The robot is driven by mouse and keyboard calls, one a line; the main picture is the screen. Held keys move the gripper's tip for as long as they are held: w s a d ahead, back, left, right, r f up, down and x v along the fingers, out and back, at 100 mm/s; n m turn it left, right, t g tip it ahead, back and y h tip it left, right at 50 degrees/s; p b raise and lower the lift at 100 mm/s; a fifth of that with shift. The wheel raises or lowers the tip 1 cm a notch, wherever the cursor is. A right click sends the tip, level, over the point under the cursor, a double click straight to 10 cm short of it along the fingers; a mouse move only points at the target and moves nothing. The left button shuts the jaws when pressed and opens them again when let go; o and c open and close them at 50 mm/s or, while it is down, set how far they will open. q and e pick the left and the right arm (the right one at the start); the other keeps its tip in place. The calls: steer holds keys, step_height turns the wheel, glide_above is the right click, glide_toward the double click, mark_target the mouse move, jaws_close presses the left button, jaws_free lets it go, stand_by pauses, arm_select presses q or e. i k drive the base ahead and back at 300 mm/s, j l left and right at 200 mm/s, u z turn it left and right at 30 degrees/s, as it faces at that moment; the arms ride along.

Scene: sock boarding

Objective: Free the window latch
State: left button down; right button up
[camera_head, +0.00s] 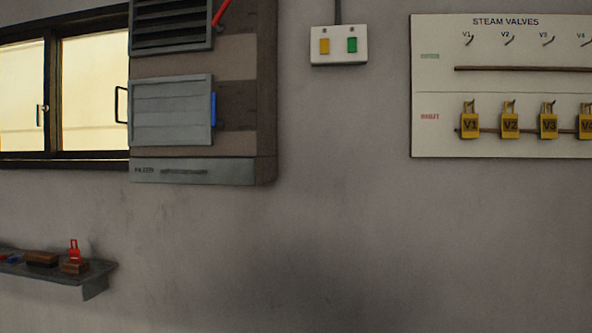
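The window (88,93) is at the upper left, with a dark frame and bright yellowish panes. A small latch or handle (41,115) sits on the upright between the panes. A dark loop-shaped handle (121,104) shows at the right edge of the window, next to the grey wall unit. Whether either one is stuck or locked, I cannot tell. Neither of my grippers is in view.
A grey and brown wall unit (264,90) juts out beside the window. A shelf (98,272) below holds brown blocks (41,258) and a red padlock-like item (74,250). A switch box (339,46) and a steam valve board (500,83) with yellow tagged padlocks hang right. The lower wall is clear.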

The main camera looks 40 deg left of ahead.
mark_target(46, 109)
steer(key=u, duration=2.65)
steer(key=i+j+z, duration=0.25)
steer(key=i+j, duration=0.15)
steer(key=j, duration=0.35)
steer(key=i+j+z, duration=0.15)
steer(key=j, duration=0.25)
steer(key=i+j+z, duration=0.15)
steer(key=j, duration=0.3)
steer(key=i+j+z, duration=0.1)
steer(key=i+j, duration=0.15)
steer(key=j, duration=0.2)
steer(key=i+j+z, duration=0.15)
steer(key=j, duration=0.3)
steer(key=j+z, duration=0.15)
steer(key=j, duration=0.3)
steer(key=i+j+z, duration=0.1)
steer(key=j, duration=0.4)
steer(key=i+j, duration=0.1)
steer(key=i, duration=0.1)
